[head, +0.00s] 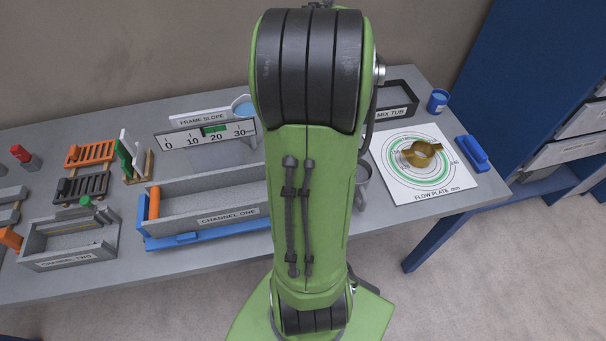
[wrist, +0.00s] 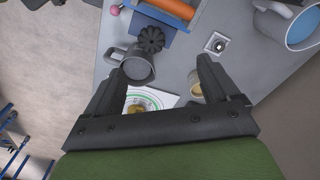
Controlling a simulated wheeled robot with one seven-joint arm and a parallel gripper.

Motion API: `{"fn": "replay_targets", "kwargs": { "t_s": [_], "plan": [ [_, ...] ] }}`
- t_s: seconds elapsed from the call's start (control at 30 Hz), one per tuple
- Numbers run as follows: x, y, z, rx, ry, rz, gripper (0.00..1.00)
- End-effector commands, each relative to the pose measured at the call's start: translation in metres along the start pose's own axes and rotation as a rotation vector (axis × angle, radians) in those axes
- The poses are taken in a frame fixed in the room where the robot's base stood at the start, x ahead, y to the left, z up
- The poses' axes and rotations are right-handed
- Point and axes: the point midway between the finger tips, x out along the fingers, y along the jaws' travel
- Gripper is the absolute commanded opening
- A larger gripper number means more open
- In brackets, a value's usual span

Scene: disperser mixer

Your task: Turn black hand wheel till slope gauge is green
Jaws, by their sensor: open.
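The black hand wheel (wrist: 151,39) is a lobed knob at the end of the blue base in the wrist view, near the top centre. My gripper (wrist: 160,66) is open and empty, its two fingers spread apart. The wheel lies beyond the fingertips in the picture, with no visible contact. In the head view my arm hides the wheel and the gripper. The slope gauge (head: 183,139), under the FRAME SLOPE sign, has a 0 to 30 scale with a green band near 20. The CHANNEL ONE trough (head: 207,201) sits on a blue frame (head: 225,234).
A grey mug (wrist: 137,66) stands close to the wheel and left finger. A round level (wrist: 216,45) and a mug of blue liquid (wrist: 296,27) lie to the right. CHANNEL TWO (head: 66,262) is far left.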

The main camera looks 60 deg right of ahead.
Motion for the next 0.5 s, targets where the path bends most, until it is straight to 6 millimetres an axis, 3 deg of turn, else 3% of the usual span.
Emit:
{"fn": "replay_targets", "kwargs": {
  "t_s": [0.03, 0.1, 0.27, 0.5],
  "plan": [
    [0.007, 0.009, -0.015, 0.071, -0.008, 0.019, 0.88],
    [0.013, 0.014, -0.023, 0.117, -0.013, 0.03, 0.88],
    [0.034, 0.015, -0.023, 0.122, -0.016, 0.034, 0.88],
    [0.095, 0.018, -0.021, 0.12, -0.017, 0.035, 0.88]
  ]
}}
